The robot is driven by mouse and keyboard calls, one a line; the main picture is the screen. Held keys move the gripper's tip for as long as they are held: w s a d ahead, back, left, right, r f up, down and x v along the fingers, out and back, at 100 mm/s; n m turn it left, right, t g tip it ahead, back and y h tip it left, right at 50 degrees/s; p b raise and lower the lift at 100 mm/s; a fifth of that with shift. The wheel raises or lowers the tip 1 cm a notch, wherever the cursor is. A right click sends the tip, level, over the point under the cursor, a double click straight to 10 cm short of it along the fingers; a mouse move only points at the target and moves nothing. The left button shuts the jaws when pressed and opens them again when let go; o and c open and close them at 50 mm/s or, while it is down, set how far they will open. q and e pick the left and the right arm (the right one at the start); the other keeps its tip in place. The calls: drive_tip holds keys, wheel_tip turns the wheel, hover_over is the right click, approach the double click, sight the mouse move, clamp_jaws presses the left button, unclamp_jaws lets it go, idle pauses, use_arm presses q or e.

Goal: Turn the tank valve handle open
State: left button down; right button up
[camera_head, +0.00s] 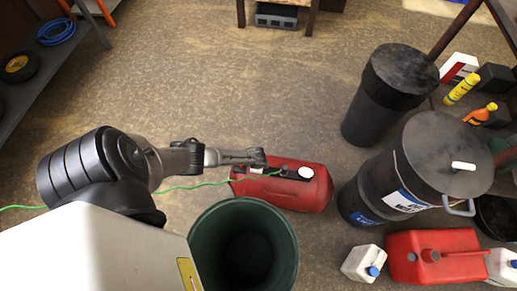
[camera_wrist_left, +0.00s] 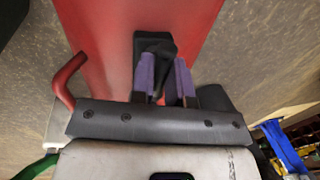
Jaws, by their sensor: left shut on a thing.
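The red tank (camera_head: 316,190) lies on the floor in the head view, beyond the green bin. It also fills the upper middle of the left wrist view (camera_wrist_left: 105,35). A red bent bar (camera_wrist_left: 66,82) shows left of the fingers. My right gripper is out of view.
A green bin (camera_head: 207,222) stands just in front of the tank. Dark drums (camera_head: 360,117) (camera_head: 405,165) stand to the right, with a red can (camera_head: 412,247) and white jugs (camera_head: 357,262) nearby. A green hose (camera_head: 190,187) runs past my arm. The floor behind the tank is clear.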

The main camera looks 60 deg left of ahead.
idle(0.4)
use_arm(q)
drive_tip(key=c, duration=1.1)
unclamp_jaws()
drive_tip(key=shift+c, duration=0.2)
drive_tip(key=shift+r+p, duration=0.3)
drive_tip(key=shift+r, duration=0.05)
wheel_tip(320, 180, up, 13)
drive_tip(key=s+d+p, duration=0.1)
drive_tip(key=d+p, duration=0.1)
drive_tip(key=p, duration=0.6)
drive_tip(key=shift+s+p, duration=0.3)
drive_tip(key=shift+p, duration=0.05)
